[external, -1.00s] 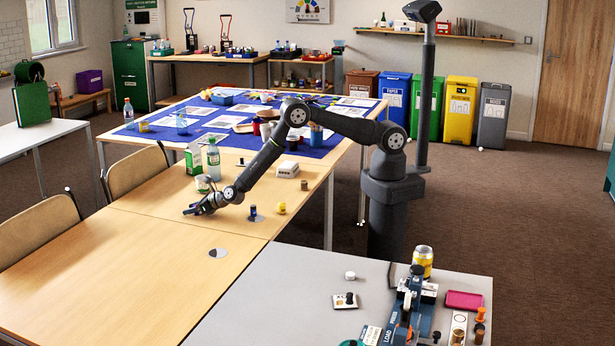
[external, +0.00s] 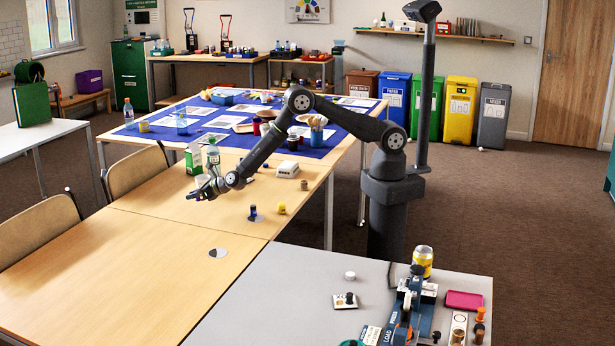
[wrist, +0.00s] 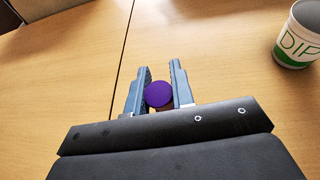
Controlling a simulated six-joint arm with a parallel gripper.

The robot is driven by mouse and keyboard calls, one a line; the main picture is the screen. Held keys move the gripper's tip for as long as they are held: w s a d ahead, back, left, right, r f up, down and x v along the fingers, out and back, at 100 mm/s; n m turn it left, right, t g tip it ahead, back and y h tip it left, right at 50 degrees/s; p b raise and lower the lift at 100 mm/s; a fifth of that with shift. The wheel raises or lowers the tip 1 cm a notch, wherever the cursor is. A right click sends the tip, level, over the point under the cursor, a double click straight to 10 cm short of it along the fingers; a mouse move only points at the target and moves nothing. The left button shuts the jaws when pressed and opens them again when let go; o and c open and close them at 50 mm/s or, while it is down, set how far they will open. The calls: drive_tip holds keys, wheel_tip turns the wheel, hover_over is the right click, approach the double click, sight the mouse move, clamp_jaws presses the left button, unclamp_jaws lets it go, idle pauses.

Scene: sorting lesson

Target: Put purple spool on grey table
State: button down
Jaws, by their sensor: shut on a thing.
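The purple spool (wrist: 159,94) sits between the fingers of my gripper (wrist: 157,92) in the wrist view, its round purple end facing the camera. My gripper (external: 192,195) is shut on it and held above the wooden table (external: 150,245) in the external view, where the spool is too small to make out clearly. The grey table (external: 265,300) stands at the front right, joined to the wooden table's edge, with a broad bare area on its left.
A white and green cup (wrist: 297,40) stands close to the right of my gripper. A bottle (external: 213,155) and carton (external: 194,160) stand behind. A blue spool (external: 253,212) and yellow object (external: 281,208) stand nearby. A press (external: 405,305) and can (external: 423,258) occupy the grey table's right.

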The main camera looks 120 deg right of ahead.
drive_tip(key=s+d+r, duration=0.5)
drive_tip(key=s+d, duration=0.1)
drive_tip(key=s+a+r+n+t+y, duration=0.1)
drive_tip(key=s+a+r, duration=0.35)
drive_tip(key=a, duration=0.55)
drive_tip(key=s+a+r+n+y, duration=0.25)
drive_tip(key=s+a, duration=0.35)
drive_tip(key=a, duration=0.4)
drive_tip(key=s+a+r+n+t+y, duration=0.1)
drive_tip(key=s+a+r, duration=0.35)
drive_tip(key=a, duration=0.65)
drive_tip(key=w+d+f+m+g+h, duration=0.25)
drive_tip(key=w+d+f, duration=0.2)
drive_tip(key=d, duration=0.55)
drive_tip(key=w+d+f+m+g+h, duration=0.1)
drive_tip(key=w+d+f+m+h, duration=0.3)
drive_tip(key=d, duration=0.7)
drive_tip(key=w+d+f+m+g+h, duration=0.2)
drive_tip(key=w+d, duration=0.4)
drive_tip(key=d, duration=0.4)
hover_over(194, 213)
drive_tip(key=shift+m+y, duration=0.3)
wheel_tip(194, 213, down, 7)
drive_tip(key=shift+w+f, duration=0.1)
drive_tip(key=shift+f, duration=1.95)
